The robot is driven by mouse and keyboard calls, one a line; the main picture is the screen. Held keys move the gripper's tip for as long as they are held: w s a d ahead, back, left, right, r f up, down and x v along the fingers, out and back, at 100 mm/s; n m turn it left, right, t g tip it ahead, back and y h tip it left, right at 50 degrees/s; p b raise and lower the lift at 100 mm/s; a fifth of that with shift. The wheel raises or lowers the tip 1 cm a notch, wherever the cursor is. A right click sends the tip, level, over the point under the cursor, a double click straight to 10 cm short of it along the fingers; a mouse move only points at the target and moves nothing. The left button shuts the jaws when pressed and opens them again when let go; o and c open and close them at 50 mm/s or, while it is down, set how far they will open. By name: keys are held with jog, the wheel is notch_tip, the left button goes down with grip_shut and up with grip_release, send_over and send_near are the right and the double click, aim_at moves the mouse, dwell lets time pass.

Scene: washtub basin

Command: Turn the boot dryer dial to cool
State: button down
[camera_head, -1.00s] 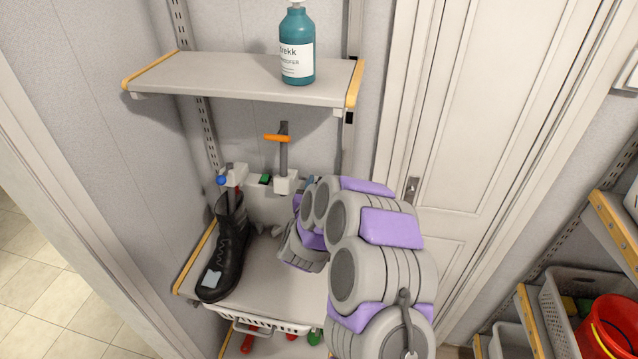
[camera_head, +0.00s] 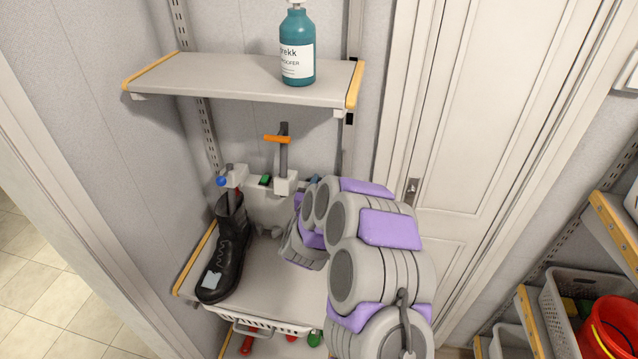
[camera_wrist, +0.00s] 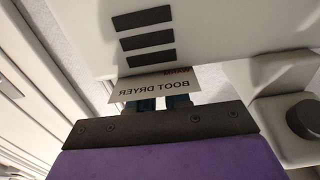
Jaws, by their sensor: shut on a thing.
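The white boot dryer (camera_head: 262,207) is fixed to the wall above the lower shelf, with a black boot (camera_head: 226,255) at its left. In the wrist view its body (camera_wrist: 225,35) fills the top, with dark vent slots and a "BOOT DRYER" label (camera_wrist: 155,88) that reads upside down. Part of a red word, seemingly "WARM", shows at the label's edge. My gripper (camera_head: 270,232) is at the dryer's lower front. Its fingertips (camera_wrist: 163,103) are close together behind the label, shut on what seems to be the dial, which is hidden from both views.
A dark round part (camera_wrist: 304,118) shows at the wrist view's right. An orange-handled post (camera_head: 283,155) rises above the dryer, with a green part (camera_head: 265,180) beside it. A teal bottle (camera_head: 297,50) stands on the upper shelf (camera_head: 210,78). A white basket (camera_head: 265,326) hangs below.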

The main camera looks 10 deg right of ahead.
jog(key=shift+d+n+t+y+b, duration=0.1)
jog(key=shift+n+t+y+b, duration=0.3)
jog(key=shift+y, duration=0.3)
jog(key=shift+f+n+y+b, duration=0.2)
jog(key=shift+n+y+b, duration=0.3)
jog(key=shift+n+y, duration=0.25)
jog(key=n+y+b, duration=0.1)
jog(key=y, duration=0.1)
jog(key=n+y+b, duration=0.1)
jog(key=y, duration=0.1)
jog(key=shift+d+r+n+t+y, duration=0.1)
jog(key=shift+d+n+t+y, duration=0.05)
jog(key=shift+n+t+y, duration=0.2)
jog(key=n+y, duration=0.1)
jog(key=y, duration=0.1)
jog(key=shift+n+y, duration=0.3)
jog(key=shift+r+n+g+y+p, duration=0.1)
jog(key=shift+n+g+y+p, duration=0.55)
jog(key=shift+n+y+p, duration=0.75)
jog(key=shift+y, duration=0.5)
jog(key=c, duration=1.2)
grip_release()
jog(key=shift+o, duration=0.2)
